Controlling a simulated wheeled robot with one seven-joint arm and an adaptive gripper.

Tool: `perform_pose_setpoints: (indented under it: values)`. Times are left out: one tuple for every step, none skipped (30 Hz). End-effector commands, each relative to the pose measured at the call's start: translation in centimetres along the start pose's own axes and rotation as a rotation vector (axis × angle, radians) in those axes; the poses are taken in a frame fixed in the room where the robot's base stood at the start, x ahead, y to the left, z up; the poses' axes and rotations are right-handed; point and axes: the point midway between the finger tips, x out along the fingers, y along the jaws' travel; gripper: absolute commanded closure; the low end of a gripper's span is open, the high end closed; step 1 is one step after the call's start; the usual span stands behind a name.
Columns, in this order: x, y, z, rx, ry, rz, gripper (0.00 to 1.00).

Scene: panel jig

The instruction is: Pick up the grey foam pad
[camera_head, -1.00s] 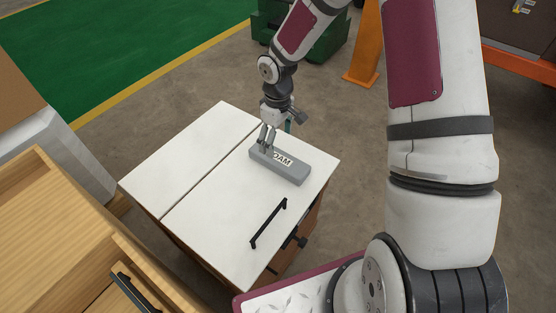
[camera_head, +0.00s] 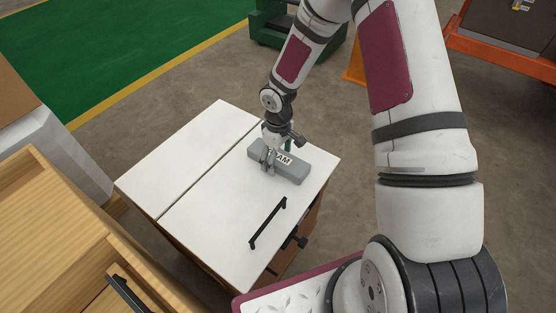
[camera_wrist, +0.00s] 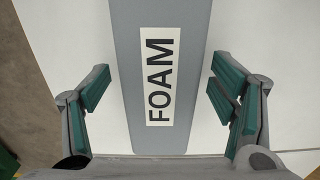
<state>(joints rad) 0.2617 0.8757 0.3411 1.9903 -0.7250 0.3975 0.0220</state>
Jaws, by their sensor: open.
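The grey foam pad (camera_head: 292,167) lies flat on the white top of a small cabinet (camera_head: 213,213), near its far right edge. It is a long grey block with a white label reading FOAM. In the wrist view the foam pad (camera_wrist: 133,82) runs up the middle between the fingers, with a gap on each side. My gripper (camera_head: 268,165) is open and over the pad's left part, its fingers astride it. In the wrist view my gripper (camera_wrist: 159,97) shows green finger pads on both sides, apart from the foam. The gripper hides part of the label in the head view.
A black handle (camera_head: 268,222) lies or is fixed on the cabinet top, in front of the pad. A wooden drawer unit (camera_head: 50,225) stands at the lower left. The left part of the white top is clear. A green bin (camera_head: 272,25) stands behind.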

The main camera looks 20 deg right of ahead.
Motion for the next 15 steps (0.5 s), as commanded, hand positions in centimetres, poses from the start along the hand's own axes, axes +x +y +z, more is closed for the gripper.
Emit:
perform_pose_setpoints:
  values:
    - [-0.02,0.0,0.0,0.0,0.0,0.0,0.26]
    - [-0.02,0.0,0.0,0.0,0.0,0.0,0.33]
    - [-0.02,0.0,0.0,0.0,0.0,0.0,0.42]
    - [-0.03,0.01,0.0,0.0,0.0,0.0,0.49]
    - [-0.03,0.01,0.0,0.0,0.0,0.0,0.56]
    - [-0.03,0.01,0.0,0.0,0.0,0.0,0.65]
    - [-0.03,0.01,0.0,0.0,0.0,0.0,0.72]
    - [-0.03,0.01,0.01,0.0,0.0,0.0,0.73]
    - [-0.03,0.01,0.01,0.0,0.0,0.0,0.73]
    - [-0.03,0.01,0.0,0.0,0.0,0.0,0.73]
    - [-0.03,0.01,0.01,0.0,0.0,0.0,0.73]
    - [-0.03,0.01,0.01,0.0,0.0,0.0,0.73]
    - [-0.03,0.01,0.01,0.0,0.0,0.0,0.73]
    - [-0.03,0.01,0.01,0.0,0.0,0.0,0.73]
    - [-0.05,0.01,0.01,0.001,0.0,0.0,0.73]
